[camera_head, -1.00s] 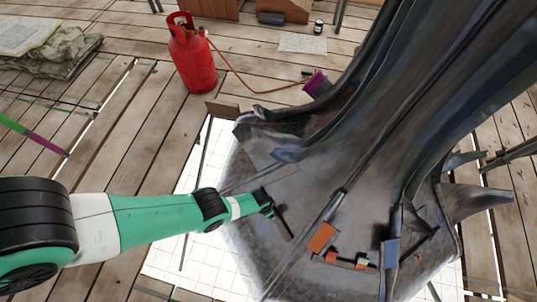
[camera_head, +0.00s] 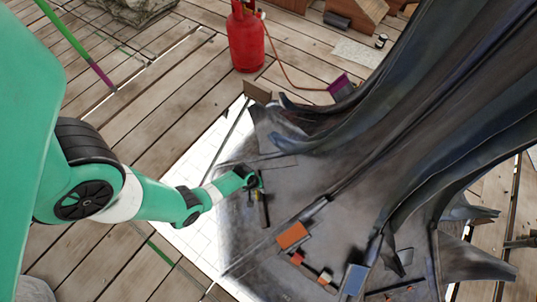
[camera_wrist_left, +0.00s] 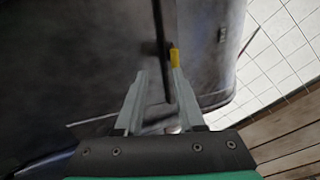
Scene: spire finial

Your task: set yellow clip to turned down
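The yellow clip (camera_wrist_left: 175,58) is a small upright piece in the left wrist view, beside a dark rod (camera_wrist_left: 160,40) and close to the tip of the right-hand finger. I cannot tell whether that finger touches it. My left gripper (camera_wrist_left: 159,76) is open, its two pale fingers apart with the lower end of the rod between them and nothing clearly gripped. In the head view my left gripper (camera_head: 254,183) is over the left side of the dark metal spire base (camera_head: 290,180). The clip's exact pose is too small to tell there. My right gripper is out of view.
An orange block (camera_head: 292,235), a blue block (camera_head: 354,279) and small red and white pieces (camera_head: 325,277) sit on the base's front part. The folded dark spire (camera_head: 420,110) rises at right. A red gas cylinder (camera_head: 246,40) stands behind. White tiles (camera_head: 200,160) lie under the base.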

